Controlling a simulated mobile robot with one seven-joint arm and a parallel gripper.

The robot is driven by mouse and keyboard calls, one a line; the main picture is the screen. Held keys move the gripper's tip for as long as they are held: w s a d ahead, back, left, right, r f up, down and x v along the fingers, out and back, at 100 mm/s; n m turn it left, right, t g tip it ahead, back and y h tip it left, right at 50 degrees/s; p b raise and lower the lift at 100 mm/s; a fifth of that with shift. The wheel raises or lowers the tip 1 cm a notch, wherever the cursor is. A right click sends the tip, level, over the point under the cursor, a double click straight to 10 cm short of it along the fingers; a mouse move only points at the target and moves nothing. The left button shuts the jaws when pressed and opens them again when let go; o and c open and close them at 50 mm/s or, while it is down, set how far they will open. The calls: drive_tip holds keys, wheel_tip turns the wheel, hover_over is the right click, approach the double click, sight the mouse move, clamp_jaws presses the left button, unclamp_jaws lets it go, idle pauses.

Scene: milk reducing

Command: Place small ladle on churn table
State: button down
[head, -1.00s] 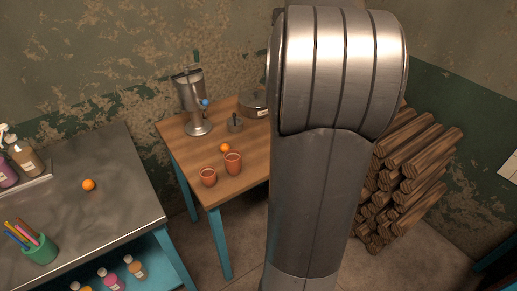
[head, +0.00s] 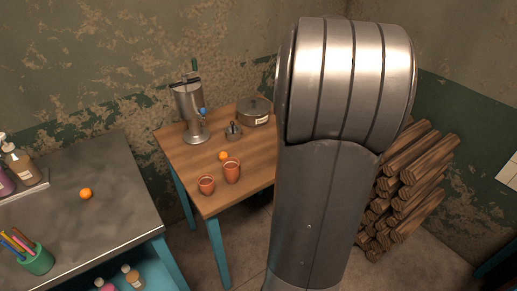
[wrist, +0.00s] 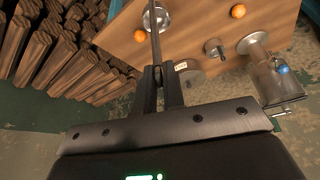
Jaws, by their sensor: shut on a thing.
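The wooden-topped table (head: 190,160) with blue legs carries a tall metal churn-like vessel (head: 190,105) with a blue tap. In the wrist view its top (wrist: 110,30) lies below my gripper and the vessel (wrist: 262,70) is at right. My gripper (wrist: 160,72) is shut on a thin dark handle, apparently the small ladle (wrist: 155,50), which reaches away over the table. A shiny round bowl (wrist: 160,18) shows at the handle's far part; I cannot tell whether it belongs to the ladle. My gripper is hidden in the head view.
A lidded pot (head: 255,110), a small metal item (head: 233,131), an orange (head: 223,156) and two reddish cups (head: 231,172) share the table. Stacked logs (head: 410,190) stand right. A steel counter (head: 110,190) is left.

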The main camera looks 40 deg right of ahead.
drive_tip(key=w+a+f, duration=0.5)
drive_tip(key=w+f, duration=0.4)
drive_tip(key=f, duration=0.1)
drive_tip(key=shift+w+a+f, duration=0.25)
drive_tip(key=shift+f, duration=0.2)
drive_tip(key=c, duration=1.5)
unclamp_jaws()
